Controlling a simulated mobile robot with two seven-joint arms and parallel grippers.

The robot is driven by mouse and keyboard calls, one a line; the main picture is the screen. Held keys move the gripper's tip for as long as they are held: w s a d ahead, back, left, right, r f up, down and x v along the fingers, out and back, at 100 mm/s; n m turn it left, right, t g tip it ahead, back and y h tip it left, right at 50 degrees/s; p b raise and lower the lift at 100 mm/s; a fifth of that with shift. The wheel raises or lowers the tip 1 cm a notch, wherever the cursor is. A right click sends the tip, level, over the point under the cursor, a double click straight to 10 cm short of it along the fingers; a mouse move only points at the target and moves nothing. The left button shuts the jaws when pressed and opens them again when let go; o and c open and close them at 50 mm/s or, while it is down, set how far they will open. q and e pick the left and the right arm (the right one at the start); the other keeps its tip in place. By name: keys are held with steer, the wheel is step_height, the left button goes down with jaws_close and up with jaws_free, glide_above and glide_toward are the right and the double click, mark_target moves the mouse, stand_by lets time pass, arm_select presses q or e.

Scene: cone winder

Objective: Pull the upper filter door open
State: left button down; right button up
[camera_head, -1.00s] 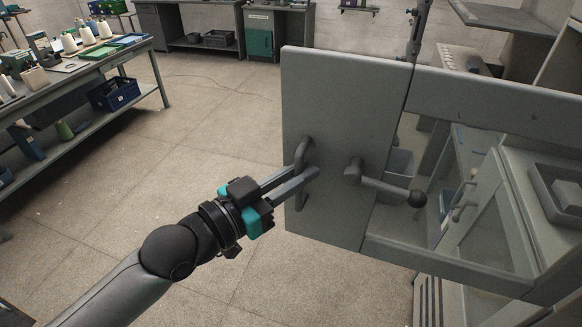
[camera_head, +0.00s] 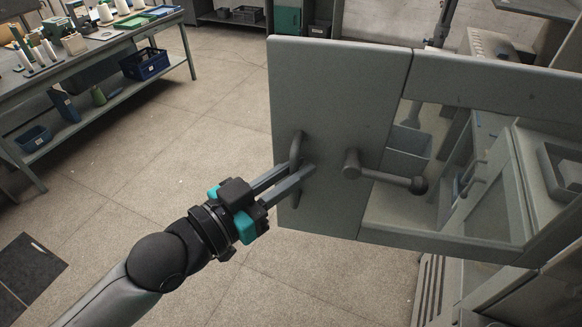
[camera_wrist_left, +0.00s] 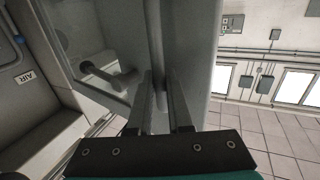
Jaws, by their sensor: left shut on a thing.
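The upper filter door (camera_head: 335,110) is a grey panel with a glazed part on its right, standing out over the floor. A bar handle (camera_head: 295,150) is near its left edge. A lever with a dark ball knob (camera_head: 390,179) sits to the right of the handle and points right. My left gripper (camera_head: 304,174) comes from the lower left and is shut on the bar handle. In the left wrist view, the handle bar (camera_wrist_left: 154,45) runs between the two fingers (camera_wrist_left: 162,85), and the lever (camera_wrist_left: 112,76) shows to their left. My right gripper is in neither view.
A bench (camera_head: 95,45) with cones and trays stands at the upper left, with a blue crate (camera_head: 146,64) on its lower shelf. Machine parts are at the right. The floor left of the door is open.

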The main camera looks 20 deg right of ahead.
arm_select(q)
steer(key=shift+r, duration=0.1)
steer(key=c, duration=0.8)
jaws_free()
steer(key=shift+c, duration=0.2)
steer(key=b+v, duration=0.4)
steer(key=v, duration=1.1)
steer(key=shift+s, duration=0.1)
